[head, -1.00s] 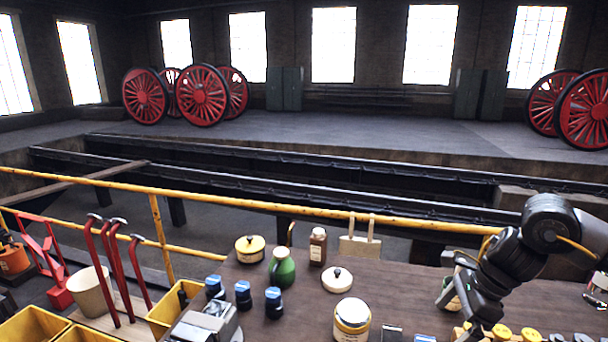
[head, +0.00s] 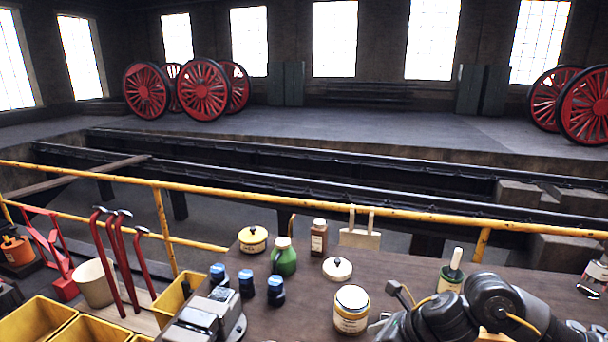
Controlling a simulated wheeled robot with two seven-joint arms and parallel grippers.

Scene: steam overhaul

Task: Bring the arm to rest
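My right arm (head: 495,305) comes in from the right along the bottom edge, low over the near part of the workbench (head: 300,310). Its dark wrist links (head: 435,318) point left, close to the jar with a yellow band (head: 351,309). I cannot make out any fingertips of the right gripper, which seem to lie below the picture edge. I see nothing held. My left arm and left gripper are out of view.
A yellow railing (head: 330,206) runs behind. Yellow bins (head: 30,322) stand left.

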